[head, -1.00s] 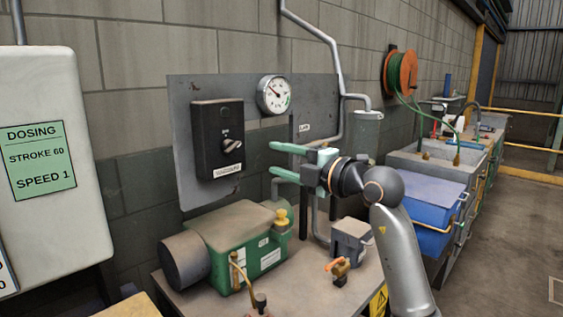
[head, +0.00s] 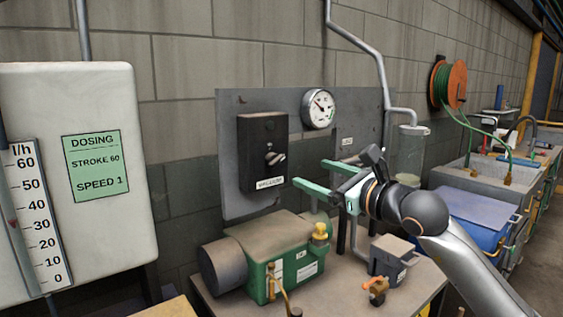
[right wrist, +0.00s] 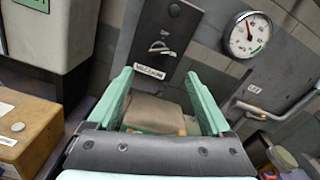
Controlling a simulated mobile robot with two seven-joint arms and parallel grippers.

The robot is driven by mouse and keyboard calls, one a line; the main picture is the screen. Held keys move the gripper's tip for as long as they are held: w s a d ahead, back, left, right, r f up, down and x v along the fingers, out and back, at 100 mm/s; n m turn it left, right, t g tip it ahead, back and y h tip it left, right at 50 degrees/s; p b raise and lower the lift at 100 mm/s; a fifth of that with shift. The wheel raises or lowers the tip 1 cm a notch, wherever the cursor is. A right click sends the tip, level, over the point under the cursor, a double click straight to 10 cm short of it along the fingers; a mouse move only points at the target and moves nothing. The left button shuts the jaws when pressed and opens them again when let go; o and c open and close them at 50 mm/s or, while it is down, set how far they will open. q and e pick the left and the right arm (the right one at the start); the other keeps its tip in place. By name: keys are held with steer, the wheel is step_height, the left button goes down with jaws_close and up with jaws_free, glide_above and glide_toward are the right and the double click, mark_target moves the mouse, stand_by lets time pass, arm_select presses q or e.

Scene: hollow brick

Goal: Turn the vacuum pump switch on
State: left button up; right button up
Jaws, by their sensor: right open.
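The vacuum pump switch is a black box (head: 262,140) on a grey backing plate (head: 232,112) on the wall. Its pale rotary knob (head: 275,158) sits above a white label that reads vacuum. The knob (right wrist: 161,48) also shows in the right wrist view, beyond and between the fingertips. My right gripper (head: 308,175) is open and empty, with green fingers pointing left toward the box. It is to the right of the knob and slightly below it, apart from it. My left gripper is not in view.
A round gauge (head: 318,108) is on the plate right of the box. A green pump (head: 285,262) stands on the bench below. A white dosing panel (head: 100,210) is at left. A grey pipe (head: 372,50) runs down at right, and a hose reel (head: 449,84) hangs farther right.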

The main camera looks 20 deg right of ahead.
mark_target(279, 163)
steer(key=w+a+p, duration=0.1)
steer(key=w, duration=0.2)
steer(key=w+a+n+p, duration=0.1)
steer(key=w+p, duration=0.1)
steer(key=w, duration=0.1)
steer(key=w+a+n+p, duration=0.1)
steer(key=w, duration=0.3)
steer(key=shift+w+a+f, duration=0.1)
steer(key=shift+a, duration=0.3)
steer(key=shift+p+x, duration=0.4)
steer(key=shift+x, duration=0.4)
steer(key=shift+f, duration=0.15)
steer(key=shift+c, duration=0.3)
